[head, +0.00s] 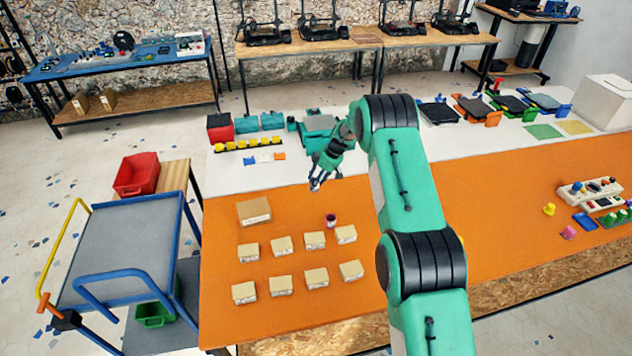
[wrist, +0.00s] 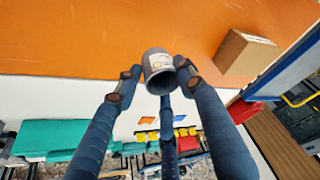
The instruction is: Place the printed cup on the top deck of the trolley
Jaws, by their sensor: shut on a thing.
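My gripper (head: 316,184) is above the table's white strip, near the edge of the orange part. In the wrist view its fingers (wrist: 157,78) are shut on a grey cup (wrist: 158,62) with a pale label, and the cup's open mouth faces the camera. In the head view the held cup is too small to make out clearly. The trolley (head: 182,200) stands at the left with a blue frame and a yellow handle. Its grey top deck (head: 125,240) is bare, well to the left of my gripper. Part of its blue frame shows in the wrist view (wrist: 285,68).
A small dark purple pot (head: 331,220) stands on the orange table (head: 420,285). Several small cartons (head: 282,285) and a larger box (head: 254,211) are on its left part. A red bin (head: 137,174) sits behind the trolley. Teal machines (head: 272,121) stand beyond my gripper.

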